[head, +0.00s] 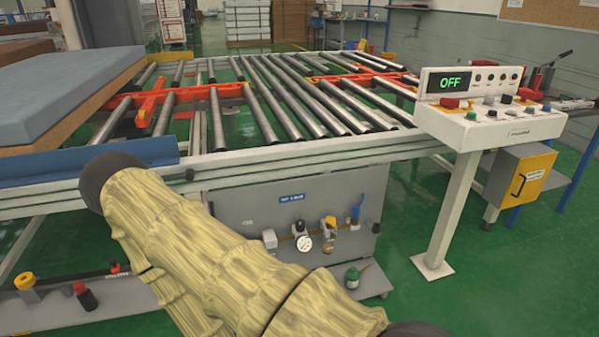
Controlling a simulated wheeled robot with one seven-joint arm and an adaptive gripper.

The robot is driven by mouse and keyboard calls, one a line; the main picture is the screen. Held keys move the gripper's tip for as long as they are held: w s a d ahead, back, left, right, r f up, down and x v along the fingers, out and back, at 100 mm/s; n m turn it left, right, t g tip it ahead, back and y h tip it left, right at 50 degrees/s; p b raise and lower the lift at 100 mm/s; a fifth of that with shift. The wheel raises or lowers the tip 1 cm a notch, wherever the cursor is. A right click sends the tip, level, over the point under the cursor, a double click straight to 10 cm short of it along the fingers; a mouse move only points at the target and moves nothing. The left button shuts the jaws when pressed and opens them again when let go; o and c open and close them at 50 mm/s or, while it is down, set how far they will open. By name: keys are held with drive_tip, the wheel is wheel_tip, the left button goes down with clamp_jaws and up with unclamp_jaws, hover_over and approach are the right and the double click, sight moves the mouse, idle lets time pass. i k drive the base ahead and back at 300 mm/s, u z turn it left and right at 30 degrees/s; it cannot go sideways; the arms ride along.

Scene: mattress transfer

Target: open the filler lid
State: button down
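My arm, in a yellow fabric sleeve, crosses the lower left of the head view. My gripper is not in view. No part can be surely told as the filler lid. A grey panel (235,212) under the roller table carries a round gauge (304,243), a yellow-brown fitting (329,247) and a blue valve-like part (356,212). A small green vessel with a dark top (352,278) stands on a low shelf below. At lower left are a yellow-capped part (25,282) and a red-topped black part (85,296). They are too small to tell whether anything is open.
The roller table (300,165) spans the view, with a blue-grey mattress (65,85) at left. A white control console (490,125) reading OFF stands on a post (455,210) at right. A yellow-fronted box (525,180) is beyond it. Green floor (520,270) is clear at lower right.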

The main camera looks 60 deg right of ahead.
sight(331, 220)
drive_tip(key=k, duration=0.6)
drive_tip(key=z, duration=0.95)
drive_tip(key=i, duration=0.5)
drive_tip(key=u, duration=0.05)
